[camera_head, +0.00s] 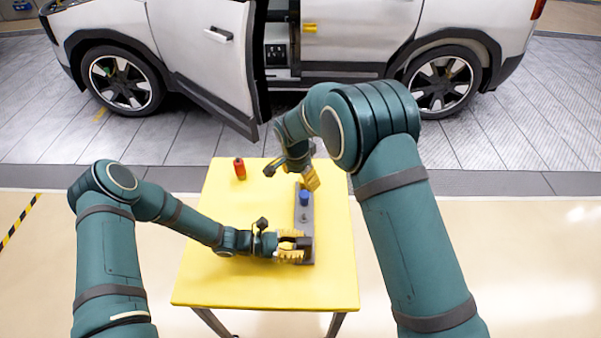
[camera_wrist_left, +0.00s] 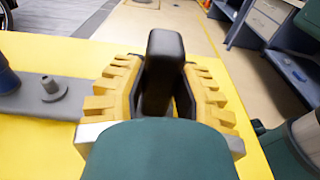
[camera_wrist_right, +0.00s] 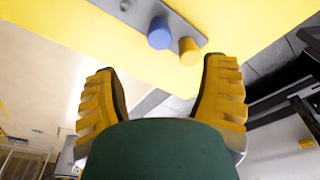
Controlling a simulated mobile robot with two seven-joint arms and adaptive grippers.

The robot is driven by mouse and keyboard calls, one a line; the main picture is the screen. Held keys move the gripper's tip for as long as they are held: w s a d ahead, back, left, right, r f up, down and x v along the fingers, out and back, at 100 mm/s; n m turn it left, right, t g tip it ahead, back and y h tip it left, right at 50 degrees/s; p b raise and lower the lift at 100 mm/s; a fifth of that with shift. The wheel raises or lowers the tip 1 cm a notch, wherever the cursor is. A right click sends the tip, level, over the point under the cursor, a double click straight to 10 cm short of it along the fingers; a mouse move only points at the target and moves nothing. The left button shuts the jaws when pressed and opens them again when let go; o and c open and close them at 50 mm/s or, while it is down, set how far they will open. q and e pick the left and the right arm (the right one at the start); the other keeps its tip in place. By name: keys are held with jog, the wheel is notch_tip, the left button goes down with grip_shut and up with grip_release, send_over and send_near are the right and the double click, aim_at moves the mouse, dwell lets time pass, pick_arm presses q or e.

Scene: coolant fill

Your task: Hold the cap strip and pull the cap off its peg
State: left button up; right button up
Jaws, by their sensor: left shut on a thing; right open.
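The grey cap strip (camera_head: 303,222) lies lengthwise on the yellow table. A blue cap (camera_head: 304,198) stands on it and also shows in the right wrist view (camera_wrist_right: 160,33), beside a yellow cap (camera_wrist_right: 189,51) at the strip's end. In the head view I cannot make out the yellow cap near my right gripper. A bare grey peg (camera_wrist_left: 52,90) shows in the left wrist view. My left gripper (camera_head: 292,247) is shut on the dark upright block (camera_wrist_left: 162,75) at the strip's near end. My right gripper (camera_head: 312,180) is open near the strip's far end, with nothing between its fingers.
A red bottle-like object (camera_head: 240,168) stands on the far left of the yellow table (camera_head: 215,285). A white car (camera_head: 190,35) with an open door is beyond the table. The table's left front is clear.

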aim_at(304, 194)
jog(key=f, duration=0.6)
jog(key=w+d+f, duration=0.1)
jog(key=f, duration=0.2)
jog(key=shift+f, duration=0.35)
grip_shut()
jog(key=c, duration=1.1)
grip_release()
jog(key=shift+r, duration=0.6)
jog(key=shift+r, duration=2.4)
